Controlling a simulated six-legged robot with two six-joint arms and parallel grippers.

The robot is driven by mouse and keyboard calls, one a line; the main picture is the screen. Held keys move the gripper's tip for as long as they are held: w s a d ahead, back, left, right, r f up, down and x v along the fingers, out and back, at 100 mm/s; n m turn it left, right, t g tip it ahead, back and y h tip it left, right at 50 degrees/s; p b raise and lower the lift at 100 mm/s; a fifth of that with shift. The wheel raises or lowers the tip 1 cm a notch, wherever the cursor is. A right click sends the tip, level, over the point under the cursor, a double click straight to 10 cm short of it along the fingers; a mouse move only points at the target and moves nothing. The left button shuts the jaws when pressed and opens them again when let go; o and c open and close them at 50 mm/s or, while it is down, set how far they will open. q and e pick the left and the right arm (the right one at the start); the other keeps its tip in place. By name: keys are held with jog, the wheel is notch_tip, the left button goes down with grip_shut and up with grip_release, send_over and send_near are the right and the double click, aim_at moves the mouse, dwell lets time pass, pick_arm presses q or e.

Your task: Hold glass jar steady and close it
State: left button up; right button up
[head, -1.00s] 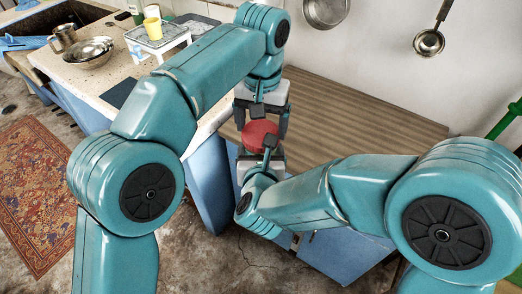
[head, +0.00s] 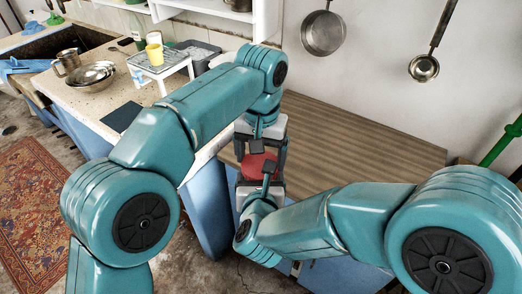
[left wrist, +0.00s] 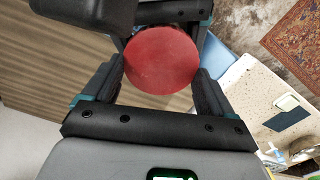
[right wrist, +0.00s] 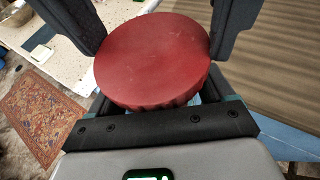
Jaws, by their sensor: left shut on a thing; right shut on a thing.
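The round red lid (head: 258,167) is between my two facing grippers in the head view. It is large in the left wrist view (left wrist: 160,60) and the right wrist view (right wrist: 152,60). My left gripper (head: 266,153) has its fingers on either side of the lid and is shut on it. My right gripper (head: 262,182) reaches in from the near side, lower down, with its fingertips hidden under the lid. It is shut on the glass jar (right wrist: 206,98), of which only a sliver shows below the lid. I cannot tell how tightly the lid sits.
A wooden-striped counter (head: 350,145) lies beside the grippers, mostly clear. A pan (head: 323,34) and ladle (head: 424,68) hang on the wall.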

pick_arm(q)
jog(key=shift+f, duration=0.55)
dwell(0.4)
jog(key=o, duration=0.8)
pick_arm(e)
grip_shut()
pick_arm(q)
jog(key=shift+r, duration=2.25)
jog(key=r+n, duration=0.2)
jog(key=n, duration=0.1)
jog(key=r+n, duration=0.1)
jog(key=n, duration=0.1)
jog(key=shift+s+r, duration=0.25)
jog(key=shift+s, duration=0.05)
